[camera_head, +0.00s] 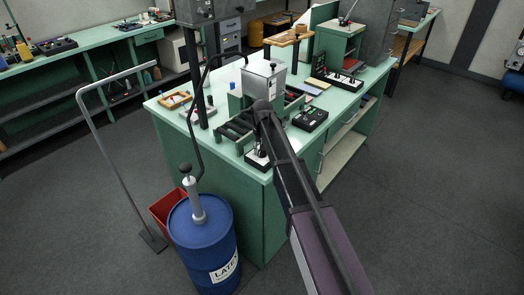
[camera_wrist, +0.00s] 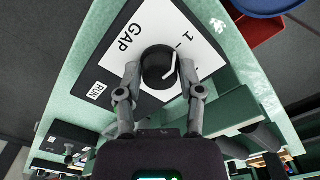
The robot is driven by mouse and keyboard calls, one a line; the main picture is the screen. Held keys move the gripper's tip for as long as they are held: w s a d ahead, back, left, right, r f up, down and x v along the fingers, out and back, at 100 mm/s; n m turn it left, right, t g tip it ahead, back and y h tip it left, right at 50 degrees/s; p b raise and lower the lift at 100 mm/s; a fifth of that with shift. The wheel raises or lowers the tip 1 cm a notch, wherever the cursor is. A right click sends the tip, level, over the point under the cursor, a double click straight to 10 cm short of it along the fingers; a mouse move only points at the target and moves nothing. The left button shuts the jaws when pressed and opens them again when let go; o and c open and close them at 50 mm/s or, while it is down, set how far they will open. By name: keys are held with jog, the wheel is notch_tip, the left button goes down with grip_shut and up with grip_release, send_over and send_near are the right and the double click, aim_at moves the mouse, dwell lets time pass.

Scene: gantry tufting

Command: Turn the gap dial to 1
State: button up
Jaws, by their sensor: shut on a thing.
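The gap dial (camera_wrist: 157,62) is a round black knob with a white pointer mark, on a white plate (camera_wrist: 128,62) lettered GAP. A "1" with a dash is printed above the dial in the wrist view. The pointer mark is on the knob's right side, slanting up in the picture; its exact setting is hard to tell. My gripper (camera_wrist: 161,74) has one finger on each side of the knob and is shut on it. In the head view my gripper (camera_head: 260,148) is over the small panel (camera_head: 256,162) at the bench's near corner, and my arm hides much of the dial.
A RUN label (camera_wrist: 96,91) is beside the plate. A grey machine box (camera_head: 264,82) and rollers (camera_head: 236,128) stand behind the panel. A blue drum (camera_head: 203,240) and a red bin (camera_head: 163,206) stand on the floor by the green bench (camera_head: 228,190).

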jog(key=shift+s, duration=0.15)
jog(key=o, duration=1.2)
jog(key=shift+m, duration=0.3)
